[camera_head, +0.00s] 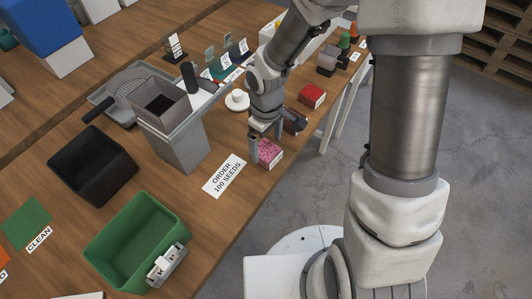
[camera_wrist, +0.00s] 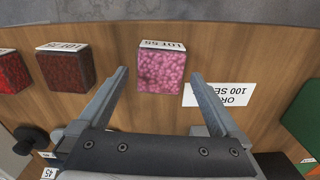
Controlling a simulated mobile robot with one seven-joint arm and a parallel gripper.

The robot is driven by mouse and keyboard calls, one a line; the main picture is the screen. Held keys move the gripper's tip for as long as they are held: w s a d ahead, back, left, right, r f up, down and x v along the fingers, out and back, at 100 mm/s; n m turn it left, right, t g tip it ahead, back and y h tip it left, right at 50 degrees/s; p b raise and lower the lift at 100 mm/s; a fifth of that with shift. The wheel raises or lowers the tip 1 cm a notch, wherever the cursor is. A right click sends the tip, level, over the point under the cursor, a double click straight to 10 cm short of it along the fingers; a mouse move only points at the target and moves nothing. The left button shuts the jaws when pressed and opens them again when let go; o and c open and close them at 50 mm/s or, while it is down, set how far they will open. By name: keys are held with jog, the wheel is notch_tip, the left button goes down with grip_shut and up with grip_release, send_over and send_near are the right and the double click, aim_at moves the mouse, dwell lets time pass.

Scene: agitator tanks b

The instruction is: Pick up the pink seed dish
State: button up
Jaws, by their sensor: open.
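The pink seed dish (camera_head: 269,151) is a small square dish filled with pink seeds, standing near the table's front edge. In the wrist view the pink seed dish (camera_wrist: 161,71) has a label on its side reading LOT 55. My gripper (camera_head: 265,138) is at the dish in the head view, pointing down. In the wrist view my gripper (camera_wrist: 160,85) is open, with one finger to the left of the dish and one to the right. Gaps show between the fingers and the dish, and nothing is held. How high the fingertips are above the table is hard to tell.
A dark brownish-red dish (camera_wrist: 66,66) and a red dish (camera_wrist: 12,72) stand in a row beside the pink one. An ORDER 100 SEEDS card (camera_head: 224,176) lies nearby. A green bin (camera_head: 130,238), a black bin (camera_head: 88,165) and a grey hopper (camera_head: 172,125) stand on the table.

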aim_at(266, 150)
notch_tip(266, 150, down, 3)
jog(key=shift+f, duration=0.2)
jog(key=shift+c, duration=0.3)
jog(key=c, duration=1.3)
jog(key=shift+r, duration=0.1)
jog(key=shift+r, duration=0.1)
